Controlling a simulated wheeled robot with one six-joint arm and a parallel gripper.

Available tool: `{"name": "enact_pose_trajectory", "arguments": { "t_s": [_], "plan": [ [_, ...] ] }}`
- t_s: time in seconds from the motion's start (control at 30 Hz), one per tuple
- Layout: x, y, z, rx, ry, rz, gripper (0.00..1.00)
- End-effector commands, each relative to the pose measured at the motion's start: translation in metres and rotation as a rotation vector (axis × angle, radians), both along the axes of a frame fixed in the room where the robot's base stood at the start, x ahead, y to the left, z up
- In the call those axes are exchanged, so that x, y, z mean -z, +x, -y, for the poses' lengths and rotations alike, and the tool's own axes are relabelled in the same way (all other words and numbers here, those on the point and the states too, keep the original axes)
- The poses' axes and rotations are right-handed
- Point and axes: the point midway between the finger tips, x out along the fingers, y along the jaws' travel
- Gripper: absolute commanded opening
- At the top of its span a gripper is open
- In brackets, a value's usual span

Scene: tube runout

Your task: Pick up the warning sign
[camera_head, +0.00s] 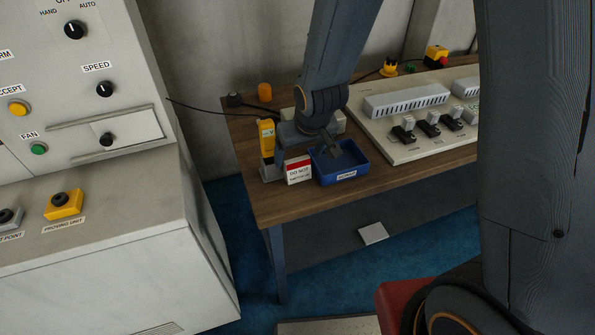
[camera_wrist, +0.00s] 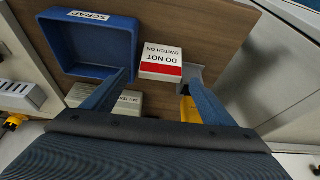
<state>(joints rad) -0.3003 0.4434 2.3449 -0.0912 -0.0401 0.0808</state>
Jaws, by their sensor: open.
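The warning sign (camera_head: 298,171) is a small block with a red band and the words "DO NOT SWITCH ON". It stands near the table's front left edge, between a blue tray and a yellow device. It also shows in the wrist view (camera_wrist: 161,62), lying between the lines of my two fingers. My gripper (camera_head: 308,150) is open above and behind the sign in the head view. In the wrist view my gripper (camera_wrist: 160,76) has one finger by the tray and the other by a grey holder. Whether either finger touches anything I cannot tell.
The blue tray (camera_head: 341,179), labelled SCRAP in the wrist view (camera_wrist: 92,71), sits right beside the sign. The yellow device (camera_head: 266,137) stands in a grey holder (camera_wrist: 190,76) to the left. A switch panel (camera_head: 410,150) fills the table's right. A control cabinet (camera_head: 90,230) stands left.

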Motion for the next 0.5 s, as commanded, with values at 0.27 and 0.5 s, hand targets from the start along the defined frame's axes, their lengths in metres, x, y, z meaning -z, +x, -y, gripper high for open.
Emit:
{"name": "enact_pose_trajectory", "arguments": {
  "t_s": [0.27, 0.5],
  "plan": [
    [0.019, 0.007, -0.002, 0.001, 0.000, -0.002, 0.78],
    [0.019, 0.007, -0.002, 0.001, 0.000, -0.001, 0.76]
  ]
}}
